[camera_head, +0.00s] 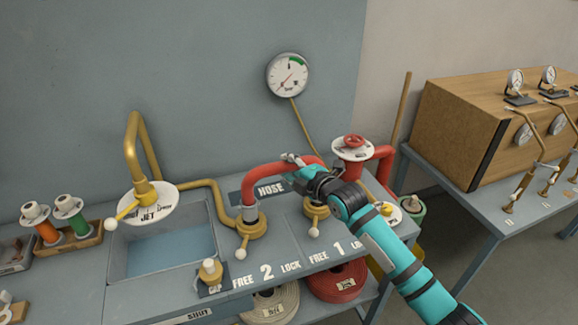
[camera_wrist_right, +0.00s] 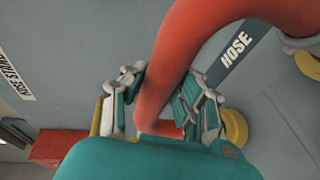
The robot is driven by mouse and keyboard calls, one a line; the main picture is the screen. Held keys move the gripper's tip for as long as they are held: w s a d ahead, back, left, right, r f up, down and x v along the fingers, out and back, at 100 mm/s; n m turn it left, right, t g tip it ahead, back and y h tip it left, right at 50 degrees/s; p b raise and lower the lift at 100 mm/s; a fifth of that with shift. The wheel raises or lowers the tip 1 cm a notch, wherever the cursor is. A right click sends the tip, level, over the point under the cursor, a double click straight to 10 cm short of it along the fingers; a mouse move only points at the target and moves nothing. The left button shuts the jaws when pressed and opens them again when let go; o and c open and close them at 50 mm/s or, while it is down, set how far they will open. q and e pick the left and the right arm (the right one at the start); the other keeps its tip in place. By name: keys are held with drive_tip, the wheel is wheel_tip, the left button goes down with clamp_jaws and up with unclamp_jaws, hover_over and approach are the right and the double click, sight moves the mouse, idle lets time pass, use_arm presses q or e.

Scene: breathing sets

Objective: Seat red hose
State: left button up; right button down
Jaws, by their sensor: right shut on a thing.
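The red hose (camera_head: 277,166) arches over the bench. Its left end stands in a grey collar (camera_head: 250,215) on the brass socket (camera_head: 252,229) marked 2. Its right part runs into my right gripper (camera_head: 303,165), which is shut on it above the brass socket (camera_head: 316,211) marked 1. In the right wrist view the hose (camera_wrist_right: 172,62) passes between the two jaws of the gripper (camera_wrist_right: 160,103). The hose's right end is mostly hidden by the gripper, so I cannot tell whether it touches socket 1. My left gripper is not in view.
A red pipe with a valve wheel (camera_head: 354,141) stands close right of my gripper. A sink (camera_head: 160,252) with a brass tap (camera_head: 131,150) lies left. Coiled hoses (camera_head: 337,283) sit below the bench. A wall gauge (camera_head: 288,75) hangs behind.

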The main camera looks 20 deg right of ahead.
drive_tip(key=shift+r+p, duration=0.15)
drive_tip(key=shift+p, duration=0.15)
idle(0.7)
drive_tip(key=shift+f+b, duration=0.85)
drive_tip(key=shift+f, duration=0.6)
drive_tip(key=c, duration=0.9)
unclamp_jaws()
drive_tip(key=v, duration=1.2)
